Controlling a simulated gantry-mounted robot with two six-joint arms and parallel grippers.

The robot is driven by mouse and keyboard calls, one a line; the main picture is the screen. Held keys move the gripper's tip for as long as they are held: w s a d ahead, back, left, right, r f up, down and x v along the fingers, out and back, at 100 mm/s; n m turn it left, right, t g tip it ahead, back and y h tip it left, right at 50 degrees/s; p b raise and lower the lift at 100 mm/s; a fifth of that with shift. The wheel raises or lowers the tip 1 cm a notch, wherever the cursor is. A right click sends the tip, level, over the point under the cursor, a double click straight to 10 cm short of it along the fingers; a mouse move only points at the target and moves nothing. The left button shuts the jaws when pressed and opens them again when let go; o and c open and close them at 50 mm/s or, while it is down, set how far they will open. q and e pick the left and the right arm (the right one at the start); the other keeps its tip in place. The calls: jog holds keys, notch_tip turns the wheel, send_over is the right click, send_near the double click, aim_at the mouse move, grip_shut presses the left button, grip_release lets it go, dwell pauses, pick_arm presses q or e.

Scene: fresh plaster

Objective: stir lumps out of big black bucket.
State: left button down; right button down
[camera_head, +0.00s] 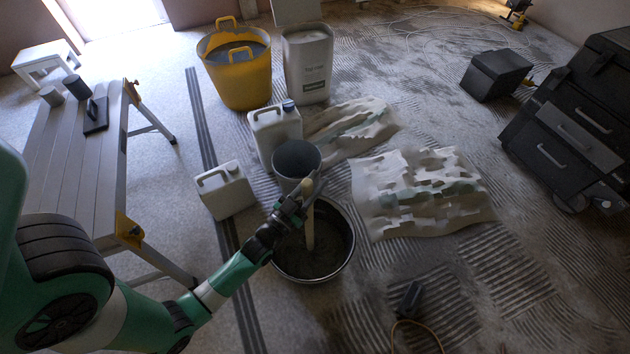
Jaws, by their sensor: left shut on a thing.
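The big black bucket (350,262) stands on the floor near the middle, with dark grey contents inside; I cannot make out lumps. My left gripper (303,199) is above the bucket's far left rim, shut on a pale wooden stick (310,232). The stick runs down steeply into the bucket, and its lower end meets the dark contents. The gripper and forearm hide part of the bucket's left side. My right gripper does not show.
A grey bucket (297,161) stands just behind the black one, beside white jerrycans (226,190). A yellow tub (240,80) and a white sack (308,65) are farther back. Crumpled sheeting (425,215) lies right. A slatted workbench (75,150) is left.

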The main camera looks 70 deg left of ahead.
pick_arm(q)
notch_tip(320, 180, down, 9)
jog(key=b, duration=0.4)
jog(key=shift+b, duration=0.3)
jog(key=shift+f, duration=0.1)
